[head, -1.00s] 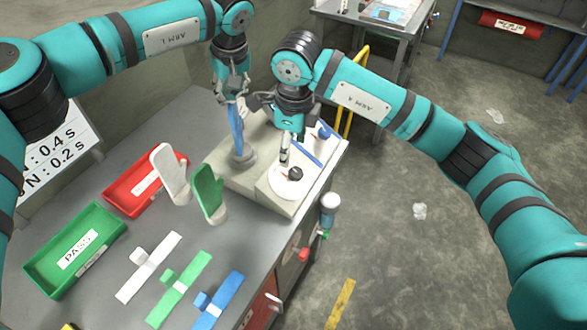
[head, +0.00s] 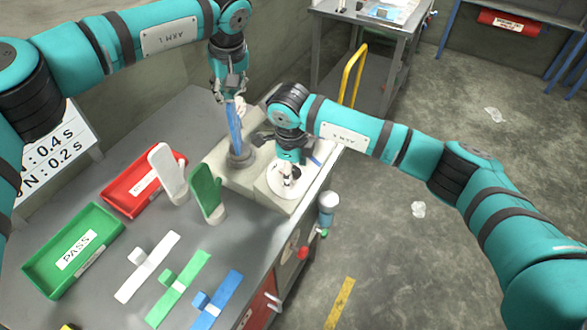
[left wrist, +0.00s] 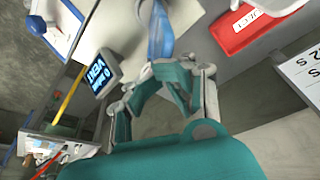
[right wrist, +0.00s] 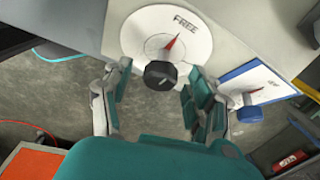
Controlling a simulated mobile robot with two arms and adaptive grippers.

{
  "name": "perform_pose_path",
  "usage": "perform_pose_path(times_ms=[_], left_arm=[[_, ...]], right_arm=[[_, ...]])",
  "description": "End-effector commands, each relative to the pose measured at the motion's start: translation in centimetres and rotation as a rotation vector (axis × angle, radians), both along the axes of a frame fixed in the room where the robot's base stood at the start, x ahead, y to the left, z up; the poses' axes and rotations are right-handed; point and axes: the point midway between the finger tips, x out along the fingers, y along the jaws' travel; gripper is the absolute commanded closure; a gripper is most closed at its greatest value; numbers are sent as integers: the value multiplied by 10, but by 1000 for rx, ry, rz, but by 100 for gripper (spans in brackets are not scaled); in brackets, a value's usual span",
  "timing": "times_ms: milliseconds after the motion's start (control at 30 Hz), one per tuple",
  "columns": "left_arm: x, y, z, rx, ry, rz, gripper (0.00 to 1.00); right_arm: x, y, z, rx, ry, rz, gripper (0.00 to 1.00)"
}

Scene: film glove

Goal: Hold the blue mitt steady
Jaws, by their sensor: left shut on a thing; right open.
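The blue mitt (head: 235,130) stands upright on a round grey base (head: 241,157) on the beige machine. My left gripper (head: 231,98) is shut on its upper end. In the left wrist view the blue mitt (left wrist: 160,30) reaches up to my finger pads. My right gripper (head: 286,168) is over the white dial (head: 273,185) on the machine's front part. In the right wrist view its fingers are open, one on either side of the black knob (right wrist: 160,75), with gaps beside it. The red pointer is near the word FREE.
A white mitt (head: 168,170) and a green mitt (head: 206,190) stand left of the machine. A red tray (head: 118,203) and a green PASS tray (head: 40,268) lie further left. White, green and blue flat shapes lie in front. A small screen (left wrist: 97,75) shows in the left wrist view.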

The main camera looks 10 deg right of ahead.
Motion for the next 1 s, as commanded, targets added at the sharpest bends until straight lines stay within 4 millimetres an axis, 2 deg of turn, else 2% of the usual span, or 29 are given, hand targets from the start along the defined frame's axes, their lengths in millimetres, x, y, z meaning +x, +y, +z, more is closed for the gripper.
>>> perform_pose_path(times_ms=[300,733,1000], left_arm=[[-1,0,-2,2,4,0,100],[-1,0,-2,2,4,0,100],[-1,0,-3,2,4,0,100]], right_arm=[[0,0,-3,-1,0,0,41],[0,0,-3,-1,0,0,96],[1,-1,-3,7,13,-27,96]])
